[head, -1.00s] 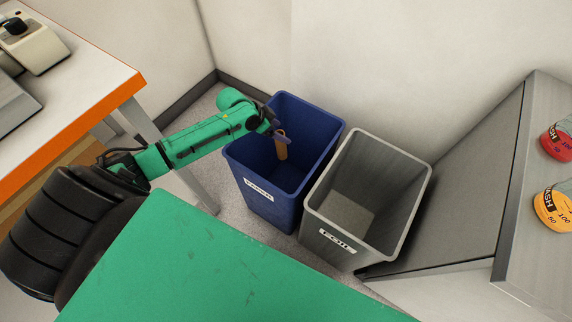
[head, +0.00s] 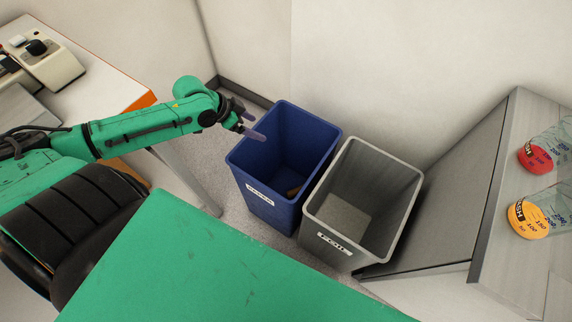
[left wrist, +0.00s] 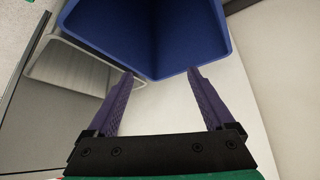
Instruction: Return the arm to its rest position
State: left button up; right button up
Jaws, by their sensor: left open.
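My left gripper (head: 246,126) is open and empty, at the left rim of the blue bin (head: 268,209) in the head view. Its two purple fingers stand apart in the left wrist view (left wrist: 162,78), with the blue bin (left wrist: 150,35) beyond them. A brown object (head: 293,191) lies low inside the blue bin, partly hidden by its wall. My left arm is green and reaches in from the left. My right gripper is not in view.
A grey bin (head: 330,248) stands right of the blue bin. A white table with an orange edge (head: 139,103) is at the left. A grey counter (head: 500,245) at the right holds bottles with a red lid (head: 535,157) and a yellow lid (head: 527,219).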

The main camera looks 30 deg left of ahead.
pick_arm(q)
jog(key=shift+a+r, duration=0.1)
dwell(0.5)
jog(key=s+a+f+n+y+p, duration=0.2)
jog(key=s+a+f+n+y, duration=0.15)
jog(key=a+f, duration=0.5)
jog(key=s+a+f+n+y+p, duration=0.1)
jog(key=s+a+f+n+y, duration=0.15)
jog(key=s+a+f, duration=0.4)
jog(key=s+d+f+g+p, duration=0.1)
jog(key=s+d+f, duration=0.2)
jog(key=s+f, duration=0.6)
jog(key=s+d+f+g+h+p, duration=0.1)
jog(key=s+d+f, duration=0.3)
jog(key=s+d, duration=0.2)
jog(key=s+d+f+g, duration=0.2)
jog(key=s+d+f, duration=0.3)
jog(key=d, duration=0.5)
jog(key=shift+s+f+m+h+p, duration=0.3)
jog(key=shift+s+m+h+p, duration=0.1)
jog(key=shift+s, duration=0.75)
